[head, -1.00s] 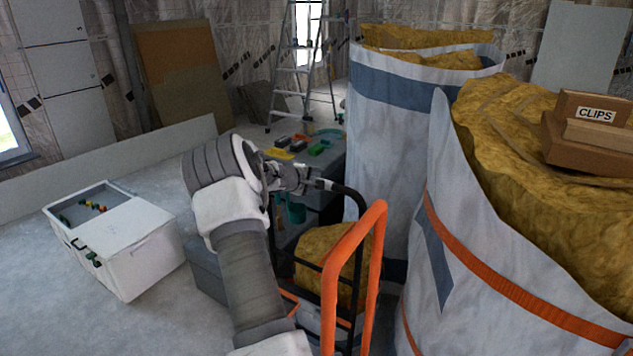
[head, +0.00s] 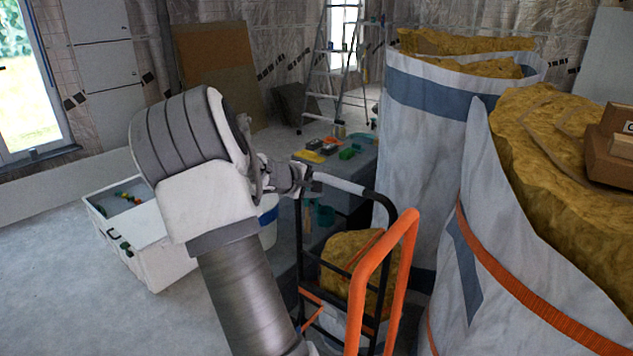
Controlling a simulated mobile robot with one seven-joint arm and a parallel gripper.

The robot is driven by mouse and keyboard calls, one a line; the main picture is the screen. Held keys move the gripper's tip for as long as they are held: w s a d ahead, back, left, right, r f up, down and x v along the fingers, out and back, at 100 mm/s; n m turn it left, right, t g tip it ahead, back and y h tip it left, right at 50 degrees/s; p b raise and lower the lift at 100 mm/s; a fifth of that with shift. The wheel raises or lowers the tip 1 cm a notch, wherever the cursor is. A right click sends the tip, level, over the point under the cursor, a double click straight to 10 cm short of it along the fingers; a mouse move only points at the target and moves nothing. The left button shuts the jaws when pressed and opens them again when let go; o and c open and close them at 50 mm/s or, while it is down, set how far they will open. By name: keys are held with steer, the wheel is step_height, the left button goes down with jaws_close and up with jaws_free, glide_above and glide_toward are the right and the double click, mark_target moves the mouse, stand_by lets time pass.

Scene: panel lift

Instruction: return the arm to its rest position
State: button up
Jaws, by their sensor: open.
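My arm rises from the bottom middle of the head view and bends at a large grey and white joint. My gripper (head: 312,184) is at the far end of it, small and partly hidden by the wrist.
Tall insulation bags (head: 425,150) crowd the right side. A white box (head: 150,235) with small coloured items stands on the left floor. A stepladder (head: 335,75) and a low table with tools (head: 350,165) are behind.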

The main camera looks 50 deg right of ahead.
steer(key=shift+v, duration=0.8)
steer(key=shift+a, duration=0.1)
steer(key=s+a+r+t+y, duration=0.2)
steer(key=s+a+y, duration=0.35)
steer(key=a, duration=0.95)
steer(key=s+a+r+t+y, duration=0.1)
steer(key=s+a+r+y, duration=0.15)
steer(key=s+a, duration=0.9)
steer(key=s+a+r+t+y, duration=0.25)
steer(key=a+y, duration=0.25)
steer(key=a, duration=1.3)
step_height(320, 180, up, 14)
steer(key=p, duration=1.5)
steer(key=shift+s+m+g, duration=0.2)
steer(key=shift+m+g, duration=0.15)
steer(key=shift+m, duration=0.05)
steer(key=shift+f, duration=0.1)
steer(key=shift+c, duration=1.3)
steer(key=shift+d, duration=0.15)
